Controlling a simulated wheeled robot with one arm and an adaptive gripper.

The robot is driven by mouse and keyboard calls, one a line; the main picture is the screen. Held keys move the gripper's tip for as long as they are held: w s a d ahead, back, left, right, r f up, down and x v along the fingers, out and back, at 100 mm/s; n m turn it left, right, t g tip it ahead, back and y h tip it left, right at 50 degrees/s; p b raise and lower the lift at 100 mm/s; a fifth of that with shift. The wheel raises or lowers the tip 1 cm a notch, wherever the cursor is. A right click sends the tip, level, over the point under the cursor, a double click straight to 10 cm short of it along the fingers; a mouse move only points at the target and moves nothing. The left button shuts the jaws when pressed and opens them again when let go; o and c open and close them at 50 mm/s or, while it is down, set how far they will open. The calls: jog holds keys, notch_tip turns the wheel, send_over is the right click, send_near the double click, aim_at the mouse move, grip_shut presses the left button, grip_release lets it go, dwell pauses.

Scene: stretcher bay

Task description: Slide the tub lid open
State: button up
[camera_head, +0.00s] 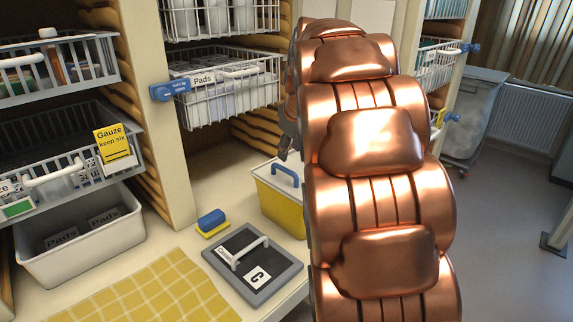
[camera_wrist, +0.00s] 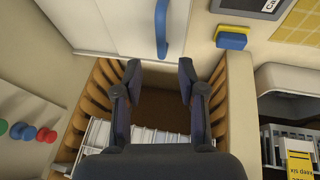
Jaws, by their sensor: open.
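The tub (camera_head: 277,209) is yellow and stands on the counter, its right part hidden behind my copper arm. Its pale lid (camera_head: 268,178) with a blue handle (camera_head: 285,174) covers the part of the top that shows. In the wrist view the white lid (camera_wrist: 105,22) fills the upper left, with its blue handle (camera_wrist: 161,28) upright near the top centre. My gripper (camera_wrist: 159,75) is open and empty, its two dark fingers apart below the handle in that view and not touching it. In the head view the gripper is mostly hidden by my arm.
A dark tray (camera_head: 219,258) with a white handle, a blue-and-yellow sponge (camera_head: 212,222) and a yellow checked mat (camera_head: 150,292) lie left of the tub. A wire basket labelled Pads (camera_head: 228,92) hangs above behind it. Wooden runners flank my fingers in the wrist view.

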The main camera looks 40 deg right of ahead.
aim_at(285, 169)
jog(key=p+x, duration=0.2)
jog(key=x, duration=0.5)
jog(key=shift+w+f, duration=0.1)
jog(key=shift+f, duration=0.15)
grip_shut()
dwell(0.5)
